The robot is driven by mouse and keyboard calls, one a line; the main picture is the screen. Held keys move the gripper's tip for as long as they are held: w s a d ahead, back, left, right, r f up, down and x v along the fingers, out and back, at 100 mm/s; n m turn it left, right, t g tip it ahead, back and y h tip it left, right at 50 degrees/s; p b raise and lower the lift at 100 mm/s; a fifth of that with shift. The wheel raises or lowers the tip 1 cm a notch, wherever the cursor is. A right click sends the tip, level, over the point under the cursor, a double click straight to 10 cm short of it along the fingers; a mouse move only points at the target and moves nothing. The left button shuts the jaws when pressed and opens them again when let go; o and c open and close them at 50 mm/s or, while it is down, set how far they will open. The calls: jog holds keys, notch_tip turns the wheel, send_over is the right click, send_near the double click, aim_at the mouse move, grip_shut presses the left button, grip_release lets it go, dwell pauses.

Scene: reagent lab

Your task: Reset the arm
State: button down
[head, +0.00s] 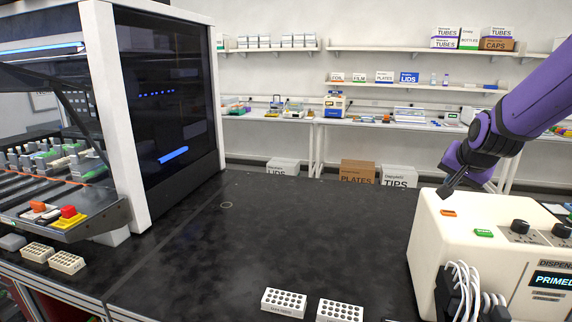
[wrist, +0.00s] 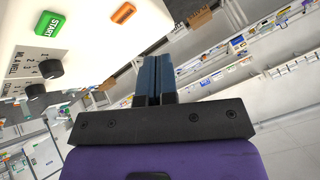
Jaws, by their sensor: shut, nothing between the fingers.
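My purple arm comes in from the right in the head view, and my gripper (head: 446,191) hangs at the top left edge of the cream dispenser (head: 470,221). In the wrist view my gripper (wrist: 155,60) has its two blue fingers together, with nothing between them. The dispenser (wrist: 85,35) fills the upper left there. Its orange button (wrist: 123,12) lies left of the fingertips, and its green START button (wrist: 50,23) is farther left. The head view also shows the orange button (head: 448,213) just below my gripper. I cannot tell whether the fingers touch the dispenser.
Two white tube racks (head: 284,303) (head: 340,311) stand at the front of the black bench (head: 240,245). A large dark-glass cabinet (head: 170,100) with a lit deck stands at left. The bench middle is clear. Shelves (head: 400,51) and a back counter line the far wall.

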jog(key=s+a+r+n+g, duration=0.1)
jog(key=s+a+r+n, duration=0.2)
jog(key=s, duration=1.1)
jog(key=s+a+r+n+g+y, duration=0.1)
jog(key=s+a+r+n, duration=0.2)
jog(key=s, duration=1.2)
jog(key=a+n, duration=0.2)
jog(key=a, duration=0.2)
jog(key=shift+r+g, duration=0.2)
jog(key=shift+g, duration=0.2)
